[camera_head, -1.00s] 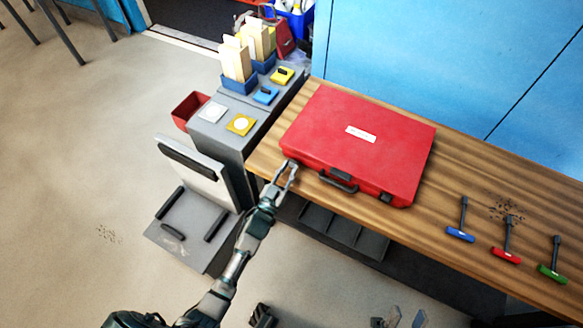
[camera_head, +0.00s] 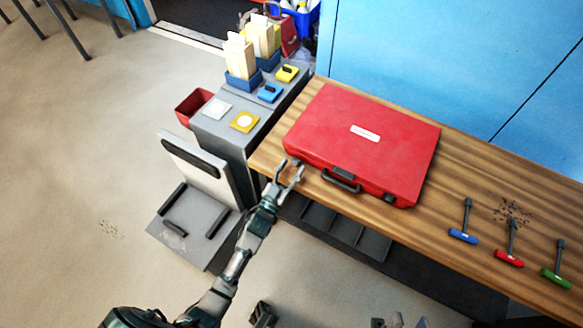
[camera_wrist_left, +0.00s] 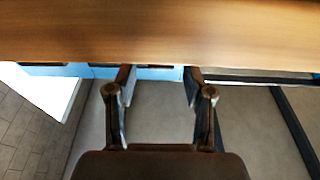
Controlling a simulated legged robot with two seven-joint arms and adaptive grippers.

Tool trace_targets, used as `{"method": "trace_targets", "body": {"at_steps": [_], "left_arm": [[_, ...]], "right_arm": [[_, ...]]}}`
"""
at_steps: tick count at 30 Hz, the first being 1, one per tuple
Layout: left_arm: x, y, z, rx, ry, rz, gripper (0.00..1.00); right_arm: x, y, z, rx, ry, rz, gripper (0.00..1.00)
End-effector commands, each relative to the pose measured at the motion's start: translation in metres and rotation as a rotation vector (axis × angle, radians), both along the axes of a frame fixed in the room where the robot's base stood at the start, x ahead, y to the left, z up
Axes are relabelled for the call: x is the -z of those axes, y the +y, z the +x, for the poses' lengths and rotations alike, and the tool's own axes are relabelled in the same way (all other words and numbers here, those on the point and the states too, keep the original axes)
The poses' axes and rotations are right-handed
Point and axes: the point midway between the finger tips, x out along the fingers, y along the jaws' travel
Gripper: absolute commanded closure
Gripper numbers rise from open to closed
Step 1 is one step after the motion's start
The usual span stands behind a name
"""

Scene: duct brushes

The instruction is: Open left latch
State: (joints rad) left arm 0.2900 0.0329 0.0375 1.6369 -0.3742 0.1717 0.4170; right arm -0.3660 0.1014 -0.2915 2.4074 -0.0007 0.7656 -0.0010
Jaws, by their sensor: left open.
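The red case (camera_head: 360,140) lies closed on the wooden table, its front facing the table's near edge. Its dark handle (camera_head: 341,181) is at the front middle, and a dark right latch (camera_head: 388,198) shows beyond it. The left latch is at the front left corner, small and partly hidden by my gripper's fingertips. My left gripper (camera_head: 292,168) is open and empty beside that corner, at the table edge. I cannot tell if it touches the case. In the left wrist view, the spread fingers (camera_wrist_left: 158,80) point at the table edge, with nothing between them.
The wooden table (camera_head: 465,160) carries blue (camera_head: 463,236), red (camera_head: 508,258) and green (camera_head: 556,278) T-handled tools at right. A grey cabinet (camera_head: 222,135) with bins and coloured pads adjoins the table's left end. Blue panels (camera_head: 430,60) stand behind. Open floor lies at left.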

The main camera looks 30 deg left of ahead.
Motion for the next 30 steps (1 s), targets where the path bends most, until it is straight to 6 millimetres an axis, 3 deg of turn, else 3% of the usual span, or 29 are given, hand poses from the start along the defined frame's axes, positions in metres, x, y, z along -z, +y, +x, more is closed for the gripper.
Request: {"method": "trace_targets", "body": {"at_steps": [5,12,18,30], "left_arm": [[0.008,0.001,-0.024,-0.001,0.005,-0.001,0.48],[0.020,0.003,-0.077,-0.001,0.004,-0.001,0.48],[0.027,0.004,-0.106,-0.001,0.003,-0.001,0.48],[0.028,0.004,-0.114,0.000,0.000,0.000,0.48]], "right_arm": [[0.000,0.000,-0.001,-0.001,0.000,-0.001,0.60],[0.000,0.000,0.000,-0.001,0.000,-0.001,0.60],[0.000,0.000,0.000,-0.001,0.000,-0.001,0.60],[0.001,0.000,0.001,0.000,0.001,0.000,0.60]]}}
